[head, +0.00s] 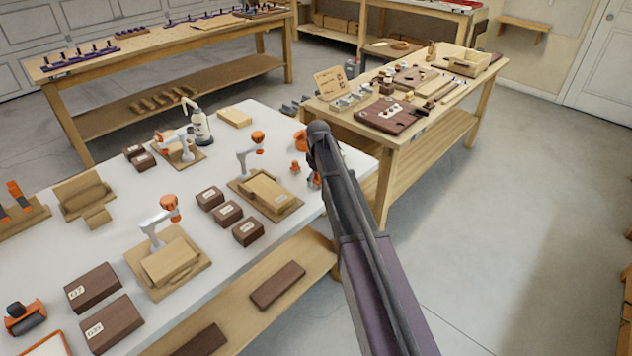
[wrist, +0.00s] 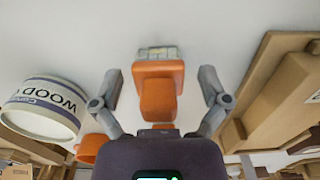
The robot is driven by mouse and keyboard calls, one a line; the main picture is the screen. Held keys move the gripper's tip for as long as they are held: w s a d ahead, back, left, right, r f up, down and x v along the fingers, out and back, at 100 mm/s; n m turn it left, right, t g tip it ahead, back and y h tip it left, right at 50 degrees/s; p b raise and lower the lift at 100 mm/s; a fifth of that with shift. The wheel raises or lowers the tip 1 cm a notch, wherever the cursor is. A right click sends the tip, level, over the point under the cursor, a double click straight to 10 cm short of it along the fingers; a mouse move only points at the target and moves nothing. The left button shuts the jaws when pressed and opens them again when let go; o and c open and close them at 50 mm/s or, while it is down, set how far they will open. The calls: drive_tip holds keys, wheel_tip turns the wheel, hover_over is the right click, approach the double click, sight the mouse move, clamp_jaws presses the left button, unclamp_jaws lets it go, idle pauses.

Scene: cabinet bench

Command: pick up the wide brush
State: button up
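The wide brush (wrist: 160,88) shows in the wrist view, with an orange handle and head and a pale grey block of bristles (wrist: 158,53) at its far end. It lies on the white bench top. My gripper (wrist: 164,82) is open, with one grey finger on each side of the brush and a visible gap on both sides. In the head view my dark arm (head: 350,220) reaches over the bench's right end and hides most of the gripper and brush.
A white tin lettered WOOD (wrist: 42,108) stands close on the left, with an orange object (wrist: 90,148) beside it. A wooden fixture (wrist: 280,90) is close on the right. In the head view, dark labelled blocks (head: 227,213) and small white-and-orange arms (head: 250,152) stand on the bench.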

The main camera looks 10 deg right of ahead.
drive_tip(key=c, duration=0.9)
drive_tip(key=shift+o, duration=0.2)
drive_tip(key=shift+r, duration=0.2)
wheel_tip(320, 180, up, 3)
drive_tip(key=p, duration=0.3)
drive_tip(key=shift+f, duration=0.15)
drive_tip(key=s+r+p, duration=0.2)
drive_tip(key=s, duration=1.4)
